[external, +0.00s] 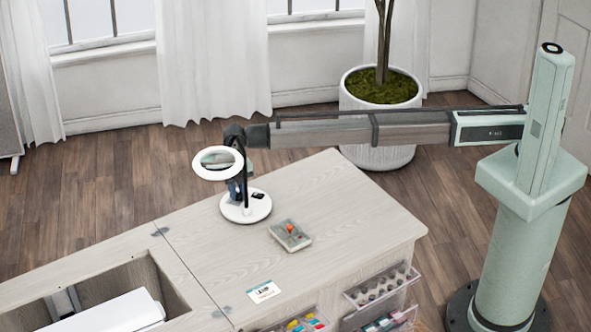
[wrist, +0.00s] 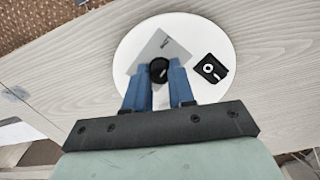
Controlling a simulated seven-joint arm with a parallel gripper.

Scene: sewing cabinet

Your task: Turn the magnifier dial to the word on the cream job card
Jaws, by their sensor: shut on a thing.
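The magnifier (external: 217,150) stands on the cabinet top, with a white ring lens and a round white base (wrist: 205,32). In the wrist view a black dial (wrist: 159,70) with a light pointer mark sits on a grey plate on the base. My gripper (wrist: 158,76) is shut on the dial, one blue finger on each side. In the external view my gripper (external: 235,188) is partly hidden behind the lens and its stand. Lettering on the plate is too small to read, and the fingers cover part of it. A pale card (external: 264,291) lies near the front edge; its word is unreadable.
A black square piece (wrist: 210,68) with a white ring is on the base, right of the dial. A small grey box (external: 290,235) with an orange knob stands nearby. Open drawers (external: 381,287) jut from the cabinet front. An open well (external: 150,270) is at left.

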